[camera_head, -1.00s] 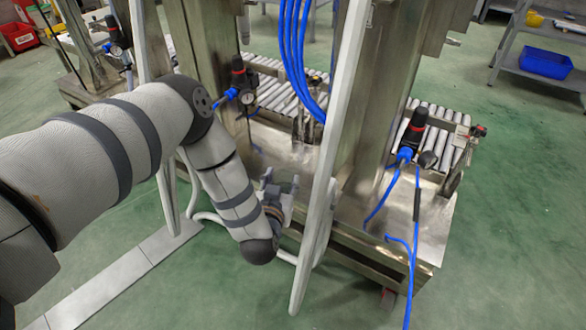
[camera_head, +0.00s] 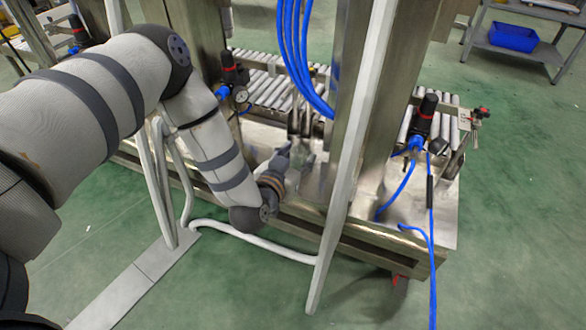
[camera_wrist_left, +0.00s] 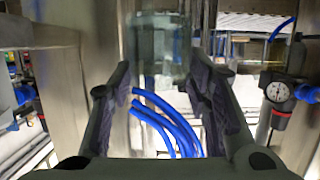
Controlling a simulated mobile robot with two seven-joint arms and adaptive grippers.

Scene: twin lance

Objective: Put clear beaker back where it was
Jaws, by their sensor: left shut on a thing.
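The clear beaker (camera_wrist_left: 160,45) shows in the left wrist view as a see-through greenish cylinder at the top middle, between the fingers. My left gripper (camera_wrist_left: 161,88) is shut on it, with one dark finger on each side. In the head view my left gripper (camera_head: 296,160) is over the steel machine bed, between the steel columns and left of the pale slanted bar. The beaker cannot be made out clearly there. My right gripper is in neither view.
Steel columns (camera_head: 355,120) and a pale slanted bar (camera_head: 352,150) stand close to the gripper. Blue hoses (camera_head: 296,50) hang behind it. A roller conveyor (camera_head: 270,88) lies at the back. A black regulator (camera_head: 422,120) stands on the right.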

